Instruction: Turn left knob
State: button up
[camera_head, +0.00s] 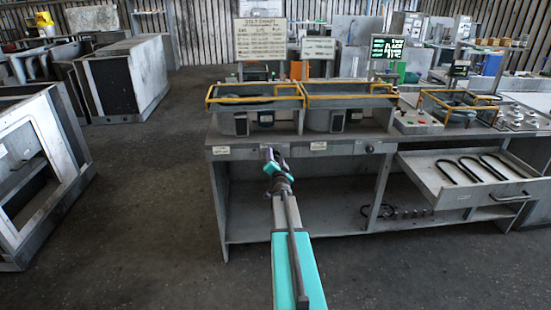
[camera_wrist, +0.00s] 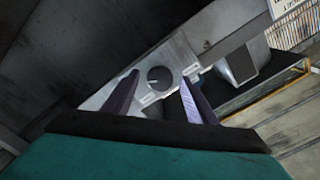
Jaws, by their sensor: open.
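A round dark knob (camera_wrist: 159,77) sits on a pale grey panel in the wrist view, with a white label beside it. It appears between the two fingers of my gripper (camera_wrist: 158,86), which are open and apart. I cannot tell how far the fingertips are from the knob. In the head view my gripper (camera_head: 270,154) is at the left part of the workbench front (camera_head: 230,152) and covers this knob. Another dark knob (camera_head: 369,148) shows further right on the same front.
Yellow guard rails (camera_head: 255,98) stand over the bench top. A drawer (camera_head: 470,190) with dark hooked handles is pulled out at the right. A grey cabinet (camera_head: 40,170) stands at the left. The floor between is clear.

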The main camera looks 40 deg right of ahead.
jog(key=b+v, duration=0.2)
jog(key=v, duration=1.1)
dwell(0.4)
jog(key=shift+w, duration=0.1)
dwell(0.4)
